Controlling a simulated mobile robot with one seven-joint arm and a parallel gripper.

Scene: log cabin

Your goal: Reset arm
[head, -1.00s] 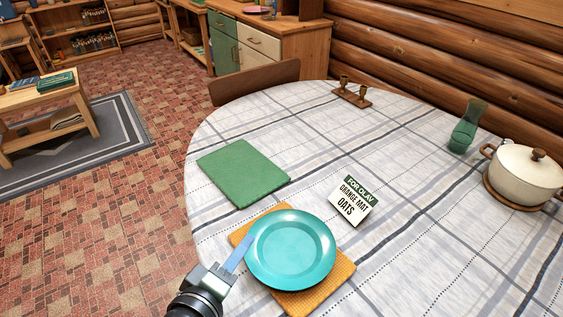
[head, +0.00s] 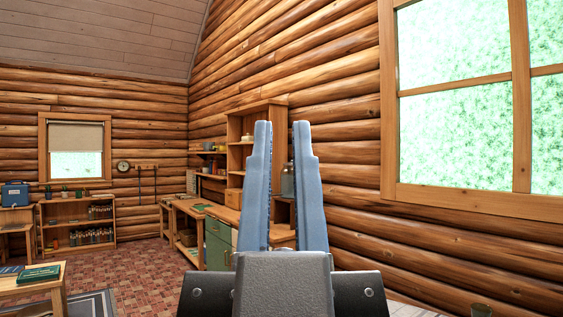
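My gripper (head: 282,128) stands upright in the middle of the head view, close to the camera, with its two blue fingers pointing up. The fingers are apart, with a narrow gap between them through which the wooden cabinet behind shows. Nothing is held between them. The dark grey gripper body (head: 283,284) fills the bottom centre and hides part of the room behind it.
A strip of the cloth-covered table (head: 412,306) shows at the bottom right, with the top of a green glass (head: 481,310). Log walls and a window (head: 470,130) stand behind. A low wooden table (head: 30,285) is at lower left. The air around the gripper looks clear.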

